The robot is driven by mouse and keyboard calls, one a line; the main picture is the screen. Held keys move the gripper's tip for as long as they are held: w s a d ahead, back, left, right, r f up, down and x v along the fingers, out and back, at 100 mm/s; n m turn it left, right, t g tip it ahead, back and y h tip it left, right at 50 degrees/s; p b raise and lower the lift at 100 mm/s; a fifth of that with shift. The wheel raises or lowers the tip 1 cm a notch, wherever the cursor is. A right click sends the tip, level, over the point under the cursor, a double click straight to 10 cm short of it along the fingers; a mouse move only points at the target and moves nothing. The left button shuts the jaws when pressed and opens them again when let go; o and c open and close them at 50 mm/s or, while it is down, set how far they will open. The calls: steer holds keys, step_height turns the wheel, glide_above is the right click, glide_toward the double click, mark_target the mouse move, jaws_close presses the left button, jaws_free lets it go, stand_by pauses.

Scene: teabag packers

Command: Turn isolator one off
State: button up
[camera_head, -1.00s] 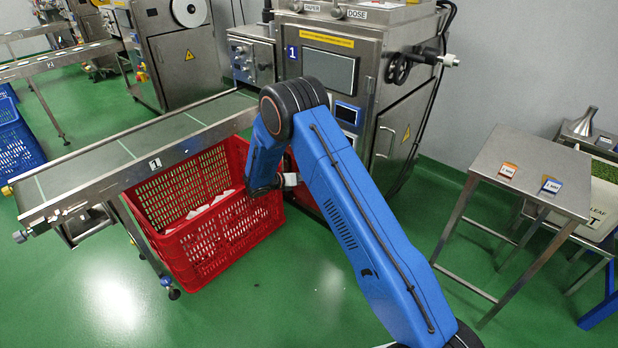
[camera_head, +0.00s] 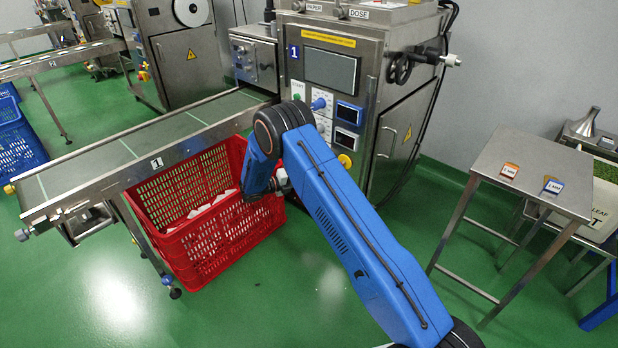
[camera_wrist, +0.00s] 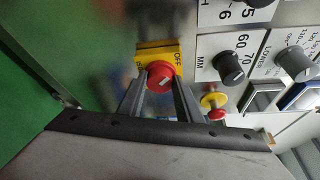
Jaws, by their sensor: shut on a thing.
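Isolator one is a red rotary knob (camera_wrist: 160,77) on a yellow plate (camera_wrist: 175,50) marked OFF, seen in the wrist view. My gripper (camera_wrist: 159,88) has one finger on each side of the knob and is shut on it. A pale mark shows on the knob's face, but its exact setting is hard to read. In the head view the machine with the blue label 1 (camera_head: 330,75) stands behind my arm. My arm hides the isolator and the fingertips there.
Beside the isolator are a red button on a yellow base (camera_wrist: 214,101) and black dials (camera_wrist: 229,67). A red crate (camera_head: 215,245) stands below the conveyor (camera_head: 125,150), close to my arm. A steel table (camera_head: 530,170) is at right. Green floor is open in front.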

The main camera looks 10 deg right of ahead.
steer(key=shift+a, duration=0.1)
stand_by(0.3)
steer(key=o, duration=1)
steer(key=shift+o, duration=0.2)
steer(key=v, duration=1.7)
steer(key=shift+a, duration=0.2)
steer(key=shift+s+f, duration=0.1)
